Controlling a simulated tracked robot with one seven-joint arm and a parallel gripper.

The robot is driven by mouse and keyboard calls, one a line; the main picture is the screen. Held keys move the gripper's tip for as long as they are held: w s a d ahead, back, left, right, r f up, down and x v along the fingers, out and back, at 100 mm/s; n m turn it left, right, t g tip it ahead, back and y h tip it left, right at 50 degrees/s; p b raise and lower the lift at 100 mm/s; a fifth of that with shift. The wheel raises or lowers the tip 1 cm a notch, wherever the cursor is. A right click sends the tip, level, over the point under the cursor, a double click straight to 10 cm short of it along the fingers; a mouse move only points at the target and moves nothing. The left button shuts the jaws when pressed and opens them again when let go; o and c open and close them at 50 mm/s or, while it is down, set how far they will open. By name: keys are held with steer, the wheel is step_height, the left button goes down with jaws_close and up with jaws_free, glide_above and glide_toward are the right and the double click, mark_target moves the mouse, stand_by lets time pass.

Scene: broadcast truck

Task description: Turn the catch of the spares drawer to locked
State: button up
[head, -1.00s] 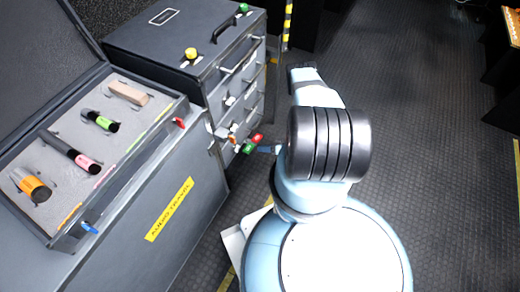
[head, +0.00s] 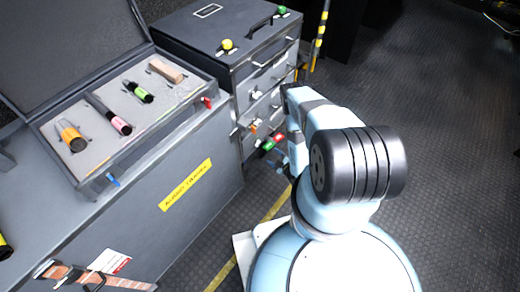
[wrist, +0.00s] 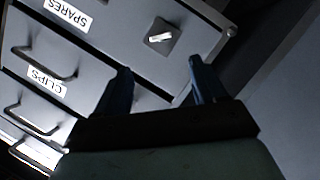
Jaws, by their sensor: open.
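In the wrist view the drawer labelled SPARES (wrist: 110,45) fills the upper part, its label upside down. Its catch (wrist: 160,38) is a small pale lever on a dark square plate, lying near level in the picture and slanted against the drawer edges. I cannot tell which position it marks. My gripper (wrist: 160,68) is open and empty, its two dark blue fingers pointing at the drawer front, with the catch ahead between their lines and apart from them. In the head view my gripper (head: 283,162) is partly hidden by my arm, beside the drawer cabinet (head: 200,40).
The CLIPS drawer (wrist: 35,85) and its bar handle adjoin the SPARES drawer. A yellow knob (head: 227,46) and a green knob (head: 281,10) top the cabinet. Red and green pieces (head: 272,142) show near its front. An open case (head: 95,165) stands left. Floor is clear at right.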

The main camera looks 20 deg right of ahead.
glide_toward(257, 143)
steer(key=x, duration=0.8)
steer(key=shift+d+f+n, duration=0.25)
steer(key=shift+f+n, duration=0.05)
steer(key=shift+s, duration=0.1)
steer(key=c, duration=1.1)
